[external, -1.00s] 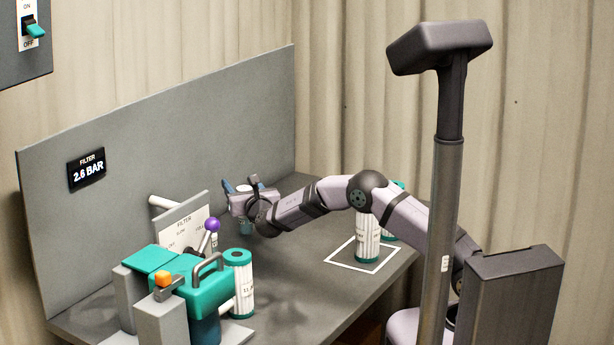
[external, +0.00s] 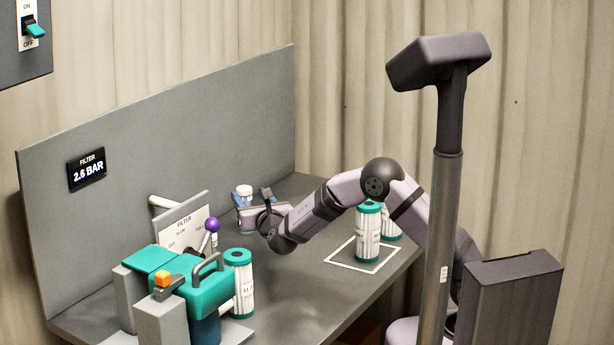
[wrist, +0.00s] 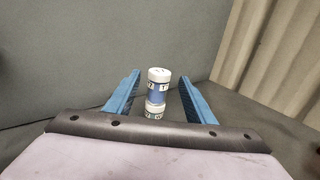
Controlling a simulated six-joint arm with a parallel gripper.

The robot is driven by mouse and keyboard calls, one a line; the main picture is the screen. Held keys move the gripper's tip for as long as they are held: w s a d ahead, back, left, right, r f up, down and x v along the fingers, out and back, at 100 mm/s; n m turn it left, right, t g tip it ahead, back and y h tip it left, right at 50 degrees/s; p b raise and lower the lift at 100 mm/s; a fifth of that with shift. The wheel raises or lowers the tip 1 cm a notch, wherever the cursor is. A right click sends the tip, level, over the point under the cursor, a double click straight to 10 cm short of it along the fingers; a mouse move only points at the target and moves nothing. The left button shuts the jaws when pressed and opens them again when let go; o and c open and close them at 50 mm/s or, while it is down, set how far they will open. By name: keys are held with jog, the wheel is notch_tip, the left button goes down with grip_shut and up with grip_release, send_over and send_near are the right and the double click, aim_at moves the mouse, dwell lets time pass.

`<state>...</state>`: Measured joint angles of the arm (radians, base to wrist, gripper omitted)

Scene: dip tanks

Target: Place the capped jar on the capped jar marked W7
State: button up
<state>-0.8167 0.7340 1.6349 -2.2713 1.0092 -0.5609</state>
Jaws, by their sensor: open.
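In the wrist view, a capped jar (wrist: 158,88) with a white cap, a blue body and a dark-marked label stands upright on a second white-capped jar (wrist: 154,110). The lower jar's label is too small to read, and its bottom is hidden behind my gripper body. My gripper (wrist: 160,77) is open, with one blue finger on each side of the stack and gaps to both sides. In the external view, the upper jar's white cap (external: 244,190) shows just beyond my gripper (external: 240,205), which hides the rest of the stack.
A grey back panel (external: 200,130) stands behind the stack. A filter stand with a purple-knobbed lever (external: 212,225), a teal canister (external: 200,285) and a teal-capped cartridge (external: 240,285) are at the front left. More cartridges (external: 368,235) stand right, one within a white outline.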

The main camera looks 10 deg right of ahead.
jog(key=shift+s+d, duration=0.15)
jog(key=shift+s, duration=1.1)
